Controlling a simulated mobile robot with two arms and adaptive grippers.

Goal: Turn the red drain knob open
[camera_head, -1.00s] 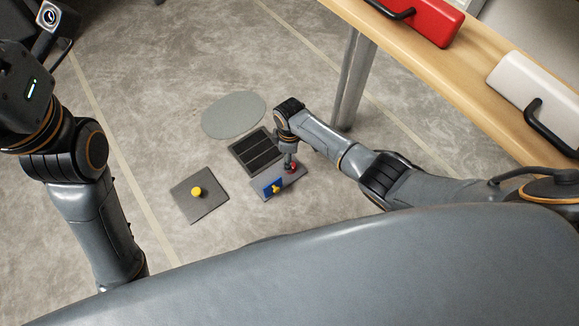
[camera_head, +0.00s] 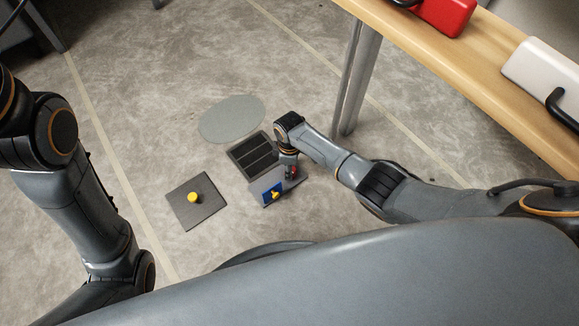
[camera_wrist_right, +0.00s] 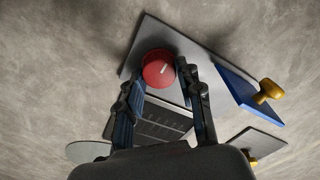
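The red drain knob (camera_wrist_right: 158,68) is round with a pale mark and sits on a grey plate (camera_wrist_right: 145,38) in the right wrist view. In the head view the red knob (camera_head: 293,171) is small and partly hidden by my right gripper (camera_head: 289,163). In the right wrist view the fingers of my right gripper (camera_wrist_right: 163,75) are spread, with one tip on each side of the knob. Whether the tips touch it cannot be told. My left gripper is out of view; only its arm shows at the left.
A blue panel with a yellow knob (camera_wrist_right: 268,90) stands beside the red knob. A dark slotted grate (camera_head: 252,157), a plate with a yellow button (camera_head: 194,197) and a grey disc (camera_head: 231,119) lie nearby. A wooden table (camera_head: 490,65) with a metal leg stands at right.

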